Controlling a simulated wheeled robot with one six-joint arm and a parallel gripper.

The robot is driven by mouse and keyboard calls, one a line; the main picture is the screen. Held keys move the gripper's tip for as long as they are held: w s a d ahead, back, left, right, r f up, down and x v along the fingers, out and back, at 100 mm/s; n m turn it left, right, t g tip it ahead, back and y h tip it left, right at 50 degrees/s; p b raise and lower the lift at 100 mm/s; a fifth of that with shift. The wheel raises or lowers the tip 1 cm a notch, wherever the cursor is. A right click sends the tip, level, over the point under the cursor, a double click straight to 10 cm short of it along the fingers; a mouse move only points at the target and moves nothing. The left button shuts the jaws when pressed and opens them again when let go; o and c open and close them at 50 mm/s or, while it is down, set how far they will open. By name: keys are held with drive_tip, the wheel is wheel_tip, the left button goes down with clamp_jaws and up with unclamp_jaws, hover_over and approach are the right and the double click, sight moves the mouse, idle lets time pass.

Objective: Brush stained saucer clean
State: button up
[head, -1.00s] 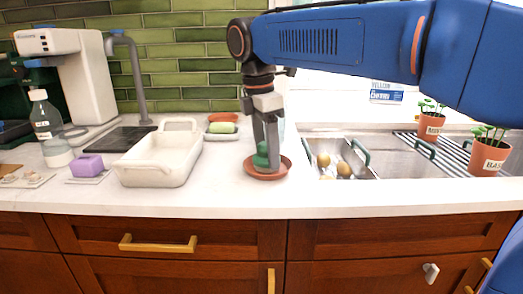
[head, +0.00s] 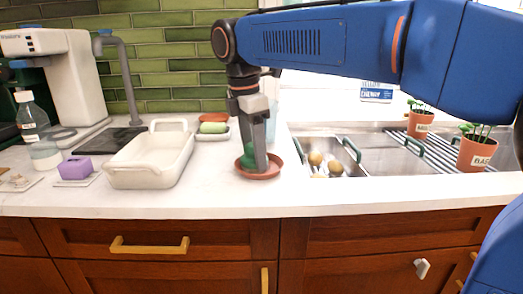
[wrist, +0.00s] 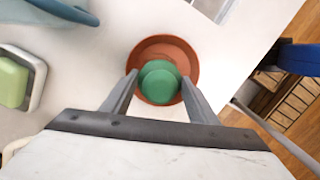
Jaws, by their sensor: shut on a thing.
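A round terracotta-coloured saucer (head: 270,172) lies on the white counter near its front edge. It also shows in the wrist view (wrist: 185,56), with slightly darker marks on its surface that I cannot clearly tell as stain. My gripper (head: 252,160) points down over the saucer, shut on a round green brush (wrist: 160,82). The brush sits within the saucer's rim, between the two grey fingers, and hides part of the saucer. Its green side also shows beside the fingers in the head view (head: 243,162). The brush's underside is hidden.
A white tub (head: 125,175) stands left of the saucer, with a purple sponge (head: 76,168) and a bottle (head: 30,118) beyond. Behind are a green soap on a dish (head: 213,128) and another terracotta dish (head: 214,118). A sink (head: 345,165) with round items lies right.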

drive_tip(key=shift+a, duration=0.3)
drive_tip(key=shift+r, duration=3)
drive_tip(key=shift+r, duration=1.5)
drive_tip(key=shift+f, duration=0.15)
drive_tip(key=shift+f, duration=3.45)
